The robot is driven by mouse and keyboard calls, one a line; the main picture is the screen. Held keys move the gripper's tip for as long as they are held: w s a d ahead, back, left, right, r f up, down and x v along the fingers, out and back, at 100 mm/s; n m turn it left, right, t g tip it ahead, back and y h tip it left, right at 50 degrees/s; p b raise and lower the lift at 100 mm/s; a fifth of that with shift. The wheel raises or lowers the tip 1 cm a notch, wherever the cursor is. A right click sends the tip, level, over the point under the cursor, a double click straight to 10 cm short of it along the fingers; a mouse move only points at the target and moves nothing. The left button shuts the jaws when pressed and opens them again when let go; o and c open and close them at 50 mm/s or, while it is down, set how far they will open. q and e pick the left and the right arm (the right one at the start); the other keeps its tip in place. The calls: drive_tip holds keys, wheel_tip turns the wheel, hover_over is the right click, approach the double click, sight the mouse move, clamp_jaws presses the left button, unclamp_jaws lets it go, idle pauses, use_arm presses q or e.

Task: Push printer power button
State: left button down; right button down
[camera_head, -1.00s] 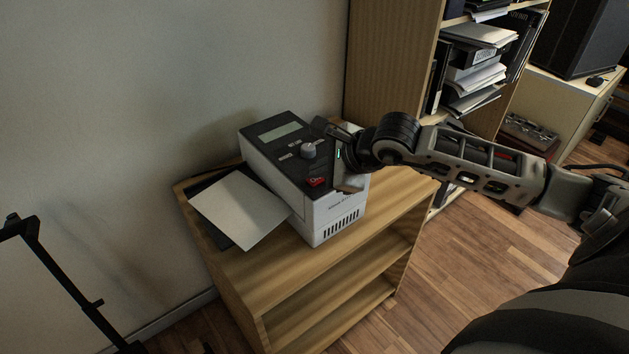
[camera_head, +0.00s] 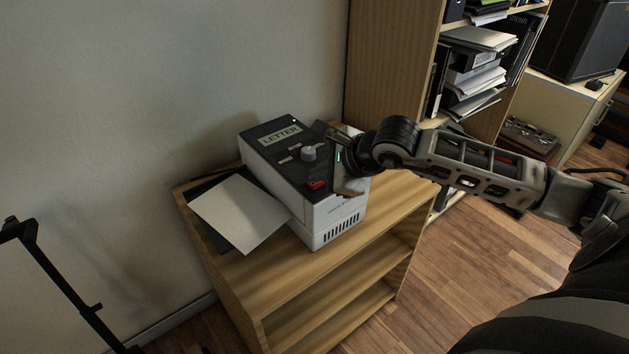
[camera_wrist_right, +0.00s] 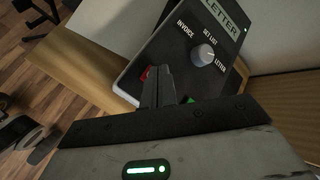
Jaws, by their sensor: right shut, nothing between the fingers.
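The printer (camera_head: 337,217) is a white box with a dark top panel, standing on a wooden shelf unit. Its display (camera_head: 280,136) is lit green and reads LETTER. A grey knob (camera_head: 308,153) sits in the middle of the panel. A red switch (camera_head: 316,184) is near the front edge; in the right wrist view the red switch (camera_wrist_right: 146,73) is partly hidden behind the fingers. My right gripper (camera_wrist_right: 158,72) is shut and empty, with its fingertips over the panel right at the red switch. I cannot tell whether they touch. My left gripper is not in view.
A white sheet of paper (camera_head: 240,213) lies on a dark tray left of the printer. The shelf unit (camera_head: 255,277) has bare top surface in front. A tall bookcase (camera_head: 392,62) with papers stands behind my right arm. A wall is behind the printer.

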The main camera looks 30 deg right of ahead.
sight(320, 185)
drive_tip(key=shift+r, duration=0.55)
drive_tip(key=shift+r, duration=0.1)
wheel_tip(320, 185, up, 6)
drive_tip(key=p, duration=0.3)
idle(0.5)
